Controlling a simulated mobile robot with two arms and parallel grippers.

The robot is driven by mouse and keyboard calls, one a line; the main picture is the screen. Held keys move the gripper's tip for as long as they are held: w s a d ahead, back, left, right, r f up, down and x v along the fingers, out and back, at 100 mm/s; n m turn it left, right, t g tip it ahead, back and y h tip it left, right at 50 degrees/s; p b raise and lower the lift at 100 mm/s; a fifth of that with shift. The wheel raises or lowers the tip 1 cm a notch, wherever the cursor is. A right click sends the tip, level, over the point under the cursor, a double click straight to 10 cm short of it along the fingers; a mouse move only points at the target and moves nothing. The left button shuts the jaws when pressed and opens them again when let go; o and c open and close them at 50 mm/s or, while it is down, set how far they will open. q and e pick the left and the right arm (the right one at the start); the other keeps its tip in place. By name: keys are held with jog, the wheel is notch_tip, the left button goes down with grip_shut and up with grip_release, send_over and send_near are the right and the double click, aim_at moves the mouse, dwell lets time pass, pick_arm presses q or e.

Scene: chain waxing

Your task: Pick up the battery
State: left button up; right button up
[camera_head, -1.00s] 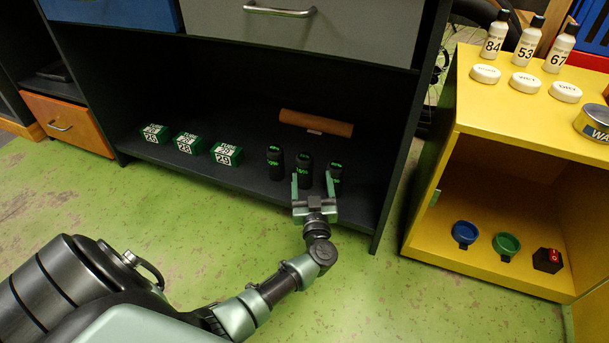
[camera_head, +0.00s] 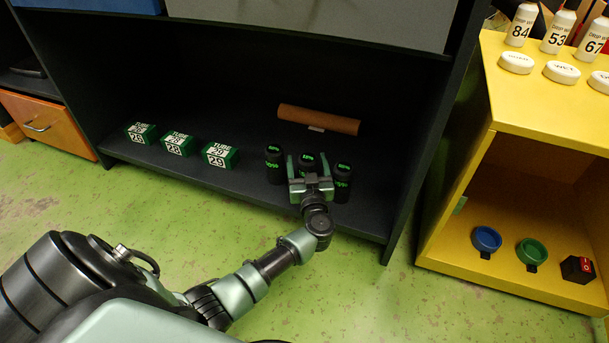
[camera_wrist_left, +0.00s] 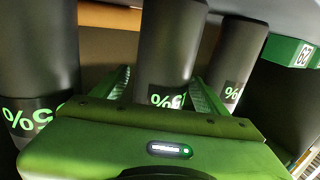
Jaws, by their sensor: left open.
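Three black cylindrical batteries with green percent markings stand upright in a row on the dark lower shelf: the left one (camera_head: 274,166), the middle one (camera_head: 308,160) and the right one (camera_head: 342,182). My left gripper (camera_head: 308,168) is open, its two fingers on either side of the middle battery. In the left wrist view the middle battery (camera_wrist_left: 170,45) stands between the spread fingers (camera_wrist_left: 162,88), its printed number partly hidden by the gripper body. The neighbouring batteries (camera_wrist_left: 38,60) (camera_wrist_left: 232,60) flank the fingers closely there. My right gripper is not in view.
Several green tube boxes (camera_head: 178,145) sit left of the batteries. A brown roll (camera_head: 318,119) lies behind them. The shelf's side panel (camera_head: 430,150) rises to the right. A yellow cabinet (camera_head: 540,115) holds bottles, white tins, blue and green cups (camera_head: 486,239) and a black-and-red item.

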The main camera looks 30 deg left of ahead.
pick_arm(q)
jog(key=shift+w+a+f, duration=0.15)
jog(key=shift+w+a, duration=0.15)
jog(key=shift+w, duration=0.05)
jog(key=shift+w+r, duration=0.15)
jog(key=shift+r, duration=0.05)
grip_shut()
jog(key=shift+r, duration=0.1)
jog(key=shift+r, duration=0.1)
